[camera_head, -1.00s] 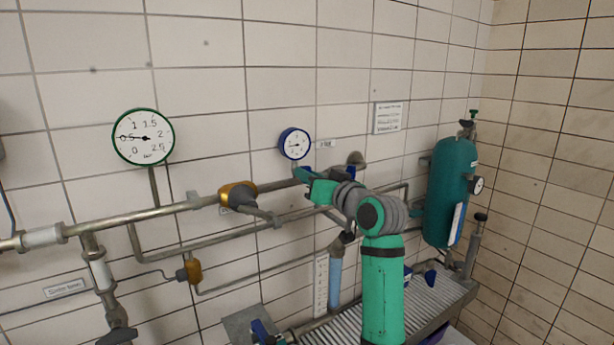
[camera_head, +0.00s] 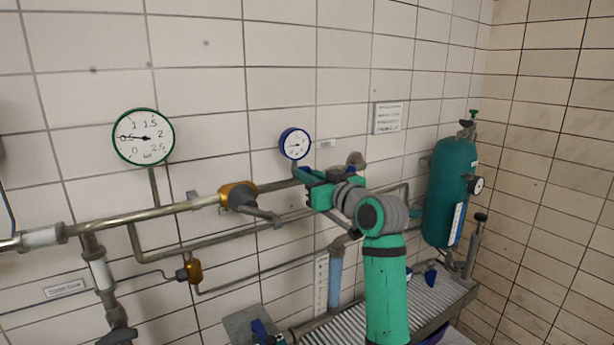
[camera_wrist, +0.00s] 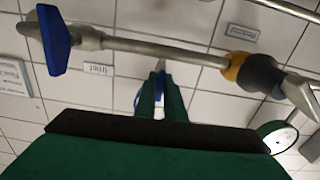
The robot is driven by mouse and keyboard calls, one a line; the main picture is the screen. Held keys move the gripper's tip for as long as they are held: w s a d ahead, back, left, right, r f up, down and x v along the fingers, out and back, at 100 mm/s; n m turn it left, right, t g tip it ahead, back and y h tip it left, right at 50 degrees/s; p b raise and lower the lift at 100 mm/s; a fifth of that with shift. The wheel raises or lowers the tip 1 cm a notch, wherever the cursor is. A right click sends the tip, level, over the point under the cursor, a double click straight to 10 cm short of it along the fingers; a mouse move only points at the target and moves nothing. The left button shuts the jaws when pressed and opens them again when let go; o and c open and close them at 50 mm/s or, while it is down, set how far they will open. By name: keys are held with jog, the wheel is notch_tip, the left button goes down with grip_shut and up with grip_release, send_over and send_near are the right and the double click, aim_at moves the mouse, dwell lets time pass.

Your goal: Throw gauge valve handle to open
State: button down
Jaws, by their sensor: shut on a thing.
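The blue-rimmed gauge (camera_head: 295,144) is on the tiled wall, above the pipe. My gripper (camera_head: 308,177) is just below it at the pipe; its green fingers also show in the wrist view (camera_wrist: 160,97). The fingers are closed on the small blue gauge valve handle (camera_head: 313,173), which is mostly hidden by the gripper. A bit of blue shows at the fingertips in the wrist view. The handle's exact angle cannot be told.
A yellow-collared valve with a grey lever (camera_head: 240,196) sits on the pipe to the left. A green-rimmed gauge (camera_head: 143,137) hangs further left. A green tank (camera_head: 451,192) stands at right. Another blue handle (camera_wrist: 55,40) is on the pipe close by.

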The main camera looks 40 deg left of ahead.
jog(key=c, duration=1.9)
grip_release()
jog(key=shift+o, duration=0.2)
jog(key=shift+a, duration=0.15)
jog(key=v, duration=1.1)
jog(key=shift+f, duration=0.1)
